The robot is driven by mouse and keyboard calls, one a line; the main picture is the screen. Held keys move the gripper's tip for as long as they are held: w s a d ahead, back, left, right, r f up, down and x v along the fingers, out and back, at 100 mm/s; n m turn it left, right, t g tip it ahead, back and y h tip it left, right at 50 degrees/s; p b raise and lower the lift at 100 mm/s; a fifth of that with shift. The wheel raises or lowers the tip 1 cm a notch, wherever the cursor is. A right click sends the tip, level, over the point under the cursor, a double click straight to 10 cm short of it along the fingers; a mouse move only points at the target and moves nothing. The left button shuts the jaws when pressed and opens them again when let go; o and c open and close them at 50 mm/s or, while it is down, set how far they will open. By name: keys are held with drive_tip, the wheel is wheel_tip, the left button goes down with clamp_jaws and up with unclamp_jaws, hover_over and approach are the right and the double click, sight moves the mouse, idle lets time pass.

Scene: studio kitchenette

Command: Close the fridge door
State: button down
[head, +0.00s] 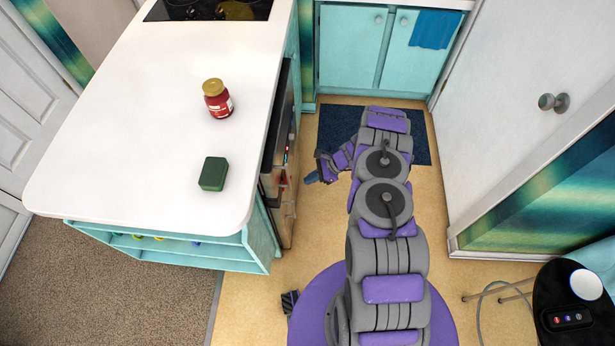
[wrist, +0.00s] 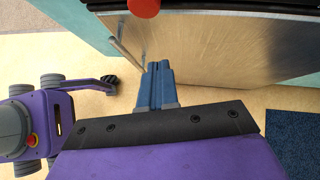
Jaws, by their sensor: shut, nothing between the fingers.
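The fridge is built into the right side of the white-topped island. My gripper (head: 311,179) is just right of the door, low over the floor. Its blue fingers (wrist: 155,75) are shut and empty, pointing at the door face. I cannot tell whether they touch it.
A red jar (head: 218,103) and a green block (head: 213,174) stand on the counter (head: 130,130). A dark blue mat (head: 335,125) lies before the teal cabinets (head: 350,50). A black stool (head: 570,290) stands at lower right. Bare floor (head: 440,215) lies right of my arm.

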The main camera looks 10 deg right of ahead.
drive_tip(key=s+p+v, duration=0.2)
drive_tip(key=p+v, duration=0.1)
drive_tip(key=v, duration=0.7)
drive_tip(key=s+a+r+n+g+h, duration=0.1)
drive_tip(key=s+a+r+n, duration=0.3)
drive_tip(key=r, duration=0.6)
drive_tip(key=w+a+r+n+g, duration=0.1)
drive_tip(key=a+r+n, duration=0.2)
drive_tip(key=a+r, duration=0.45)
drive_tip(key=s+a+r+n+g+h, duration=0.1)
drive_tip(key=s+a+r+n, duration=0.15)
drive_tip(key=r, duration=0.85)
drive_tip(key=s+a+r+n+h, duration=0.1)
drive_tip(key=s+r+n+h, duration=0.4)
drive_tip(key=s+r, duration=0.9)
drive_tip(key=s+d+r+n+h, duration=0.1)
drive_tip(key=s+d+n, duration=0.1)
drive_tip(key=s, duration=0.6)
drive_tip(key=s+d+r+n+h, duration=0.1)
drive_tip(key=s+d+n, duration=0.1)
drive_tip(key=s, duration=0.6)
drive_tip(key=shift+s+d+r+t+h, duration=0.2)
drive_tip(key=shift+s+d+t+h, duration=0.1)
drive_tip(key=shift+d, duration=0.3)
